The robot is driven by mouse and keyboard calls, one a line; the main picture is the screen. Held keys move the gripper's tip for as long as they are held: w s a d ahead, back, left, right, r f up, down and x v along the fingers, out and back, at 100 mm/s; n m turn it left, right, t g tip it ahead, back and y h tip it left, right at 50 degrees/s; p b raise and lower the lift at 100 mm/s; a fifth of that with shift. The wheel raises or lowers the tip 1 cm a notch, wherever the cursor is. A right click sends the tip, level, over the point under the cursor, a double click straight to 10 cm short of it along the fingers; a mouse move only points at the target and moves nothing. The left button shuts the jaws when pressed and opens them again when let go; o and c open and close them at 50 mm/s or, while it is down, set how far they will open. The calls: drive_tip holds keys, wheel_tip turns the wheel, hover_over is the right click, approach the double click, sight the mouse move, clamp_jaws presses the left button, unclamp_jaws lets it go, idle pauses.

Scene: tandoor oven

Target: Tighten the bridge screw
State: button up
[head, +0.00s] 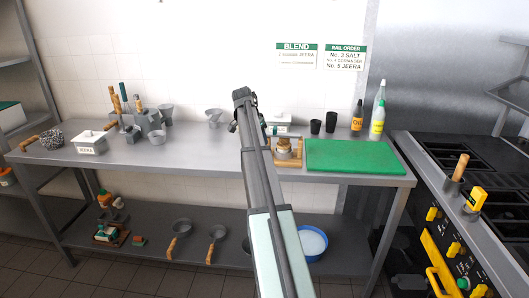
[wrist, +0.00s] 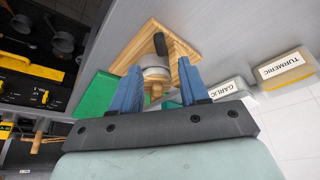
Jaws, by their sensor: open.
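A wooden frame (wrist: 183,47) stands on the steel counter ahead of my gripper in the wrist view. A pale round body (wrist: 155,73) sits inside it, with a dark peg-like part (wrist: 160,43) above it in the picture. A small wooden piece (wrist: 156,88) shows between my fingers; I cannot tell for sure which part is the bridge screw. My gripper (wrist: 159,72) is open, its two blue fingers on either side of this piece, with no clear contact. In the head view the wooden frame (head: 297,159) stands left of the green board, partly behind my arm.
The green board (head: 350,157) lies right of the frame. Dark cups (head: 331,122) and bottles (head: 357,115) stand behind it. The stove (head: 465,165) is at the right.

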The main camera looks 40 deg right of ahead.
drive_tip(key=x, duration=0.8)
drive_tip(key=shift+c, duration=0.4)
clamp_jaws()
